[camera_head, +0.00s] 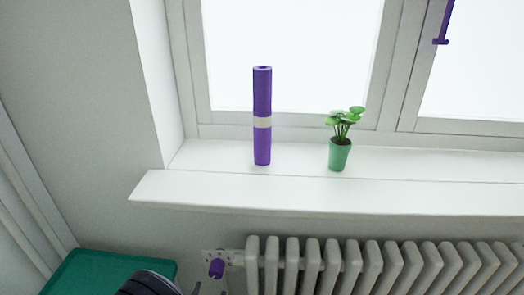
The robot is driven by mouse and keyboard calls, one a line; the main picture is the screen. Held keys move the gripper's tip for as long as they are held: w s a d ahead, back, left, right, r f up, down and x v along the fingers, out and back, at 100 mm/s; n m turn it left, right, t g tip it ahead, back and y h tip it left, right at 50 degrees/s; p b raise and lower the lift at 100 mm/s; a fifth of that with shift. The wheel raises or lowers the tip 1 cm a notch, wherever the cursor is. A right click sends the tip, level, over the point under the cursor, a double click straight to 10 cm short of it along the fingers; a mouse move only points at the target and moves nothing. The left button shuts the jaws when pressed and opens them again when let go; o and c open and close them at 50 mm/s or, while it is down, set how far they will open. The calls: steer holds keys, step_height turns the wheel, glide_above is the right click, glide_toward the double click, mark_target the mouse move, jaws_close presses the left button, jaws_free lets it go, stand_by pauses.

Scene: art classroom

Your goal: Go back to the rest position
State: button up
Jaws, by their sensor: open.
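My gripper (210,290) barely shows at the bottom edge, left of the middle. Its two dark fingertips stand apart with nothing seen between them, below the purple radiator valve knob (216,268). A dark rounded part of my arm shows to its left. The rest of the arm is out of view. A purple roll with a pale band (262,95) stands upright on the windowsill. A green potted plant (340,155) stands to its right on the same sill. The gripper is well below both and apart from them.
The white windowsill (200,186) juts out above a white ribbed radiator (330,268). A green surface (85,275) lies at the lower left. A purple window handle (444,22) is at the upper right. The sill is clear on both sides of the roll and plant.

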mark_target(215, 276)
steer(key=s, duration=0.4)
steer(key=w, duration=1)
steer(key=shift+w+d, duration=0.35)
steer(key=shift+d, duration=0.05)
steer(key=shift+w+f+m, duration=0.1)
steer(key=shift+m, duration=0.3)
steer(key=m+b, duration=0.3)
steer(key=m, duration=0.2)
steer(key=m+b, duration=0.3)
steer(key=m, duration=0.2)
steer(key=m+b, duration=0.3)
steer(key=shift+m, duration=0.4)
steer(key=m+b, duration=0.6)
steer(key=b, duration=0.1)
steer(key=shift+m, duration=0.3)
